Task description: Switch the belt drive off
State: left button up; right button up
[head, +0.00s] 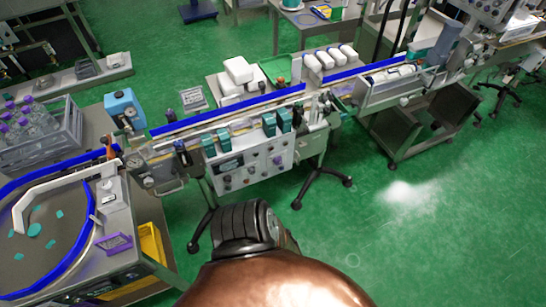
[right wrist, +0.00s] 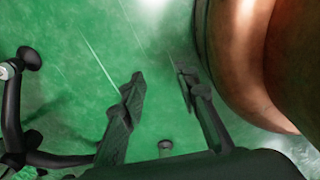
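A pale control panel (head: 258,160) with several small knobs and buttons is on the front of the conveyor, in the middle of the head view. Which control belongs to the belt drive, and its position, is too small to tell. My left gripper is in neither view.
A round accumulating table (head: 40,262) with a blue rim stands at the left, near a grey crate of purple-capped bottles (head: 38,128). Black stand legs (head: 322,182) spread below the panel, and a black leg also crosses the left of the right wrist view. Green floor right of them is open.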

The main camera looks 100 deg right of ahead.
aim_at(278, 160)
jog(key=z, duration=3)
